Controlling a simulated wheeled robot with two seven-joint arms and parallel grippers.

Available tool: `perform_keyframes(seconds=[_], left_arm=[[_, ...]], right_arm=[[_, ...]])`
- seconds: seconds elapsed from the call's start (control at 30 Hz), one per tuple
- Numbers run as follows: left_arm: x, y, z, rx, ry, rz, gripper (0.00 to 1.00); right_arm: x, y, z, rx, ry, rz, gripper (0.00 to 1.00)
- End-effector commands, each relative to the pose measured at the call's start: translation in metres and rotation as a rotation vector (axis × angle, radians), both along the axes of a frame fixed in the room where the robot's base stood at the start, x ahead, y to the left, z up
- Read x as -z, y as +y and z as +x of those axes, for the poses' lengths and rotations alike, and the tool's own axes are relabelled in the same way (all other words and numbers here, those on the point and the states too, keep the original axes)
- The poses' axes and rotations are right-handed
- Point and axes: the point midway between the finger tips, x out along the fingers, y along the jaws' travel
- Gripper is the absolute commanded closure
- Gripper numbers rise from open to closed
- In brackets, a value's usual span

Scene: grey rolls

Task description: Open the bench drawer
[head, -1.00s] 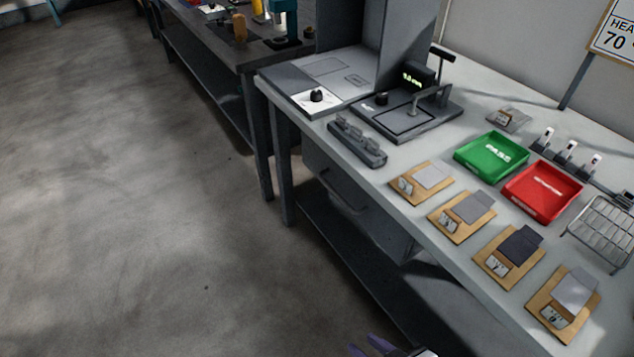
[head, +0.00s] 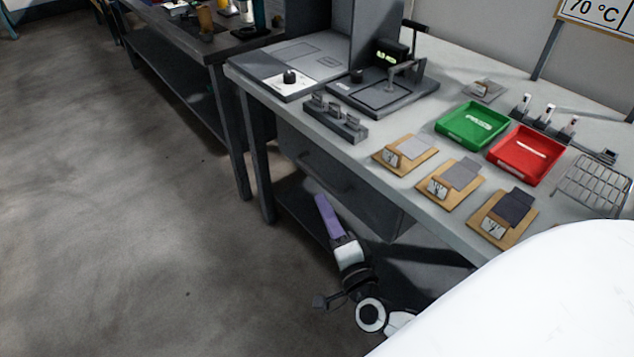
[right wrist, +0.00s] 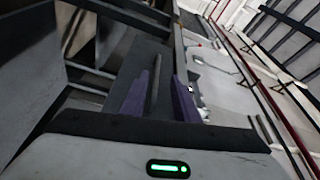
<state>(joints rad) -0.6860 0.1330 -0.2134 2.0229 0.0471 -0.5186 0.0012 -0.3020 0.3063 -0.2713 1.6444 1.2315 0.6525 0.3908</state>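The bench drawer (head: 365,205) is a grey box under the light bench top, and its front looks closed. Its dark bar handle (head: 328,181) shows on the front. My right gripper (head: 326,213) has purple fingers and is in front of the drawer, just below the handle in the picture. In the right wrist view the two fingers (right wrist: 160,98) stand apart, with the dark handle bar (right wrist: 155,78) showing between them. I cannot tell whether the fingers reach around it. My left gripper is not in view.
The bench top (head: 390,122) holds a green tray (head: 447,132), a red tray (head: 500,158), wooden boards with samples, and a scale. A wire rack (head: 592,185) stands at the right. A lower shelf (head: 295,205) runs below the drawer. The floor at left is clear.

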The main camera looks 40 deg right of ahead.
Motion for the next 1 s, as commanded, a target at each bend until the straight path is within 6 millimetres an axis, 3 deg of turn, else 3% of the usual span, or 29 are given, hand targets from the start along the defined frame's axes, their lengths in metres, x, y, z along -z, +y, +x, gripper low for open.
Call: perform_keyframes(seconds=[0.17,0.6,0.8,1.0], left_arm=[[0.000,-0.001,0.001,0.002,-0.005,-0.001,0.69],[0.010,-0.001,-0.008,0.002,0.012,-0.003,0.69],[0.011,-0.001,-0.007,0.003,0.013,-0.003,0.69],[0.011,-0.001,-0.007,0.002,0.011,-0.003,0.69]], right_arm=[[0.000,-0.020,0.011,0.056,-0.023,0.049,0.72],[-0.006,-0.042,0.083,0.054,-0.023,0.044,0.72],[-0.006,-0.046,0.097,0.052,-0.021,0.046,0.72],[-0.007,-0.047,0.099,0.053,-0.019,0.045,0.72]])
